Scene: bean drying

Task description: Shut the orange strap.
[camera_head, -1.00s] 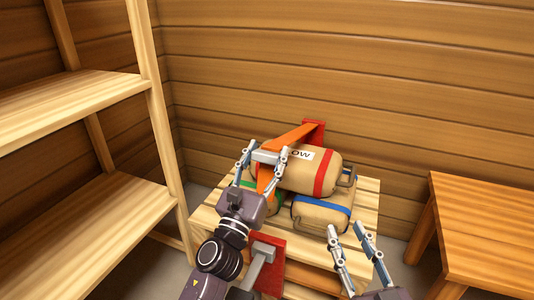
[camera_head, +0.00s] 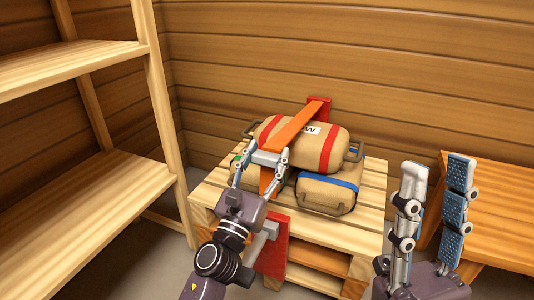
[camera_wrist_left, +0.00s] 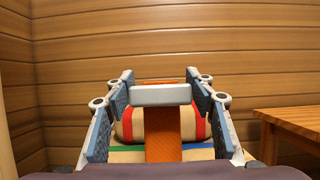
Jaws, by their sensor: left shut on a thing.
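The orange strap (camera_head: 300,126) runs from a red bracket (camera_head: 318,105) at the back, over the top sack, to a grey bar (camera_head: 265,158) at its front end. A flap of orange hangs below the bar. My left gripper (camera_head: 263,157) is shut on the bar, one finger at each end; the left wrist view shows the bar (camera_wrist_left: 160,95) between the fingers. A red plate with a grey latch (camera_head: 268,245) is at the pallet's front, below the bar and apart from it. My right gripper (camera_head: 431,180) is open and empty at the right.
Tan sacks with red (camera_head: 328,150), blue (camera_head: 328,190) and green bands lie stacked on a wooden pallet (camera_head: 365,215). A wooden shelf (camera_head: 90,200) stands left. A wooden table (camera_head: 500,205) stands right, behind my right gripper.

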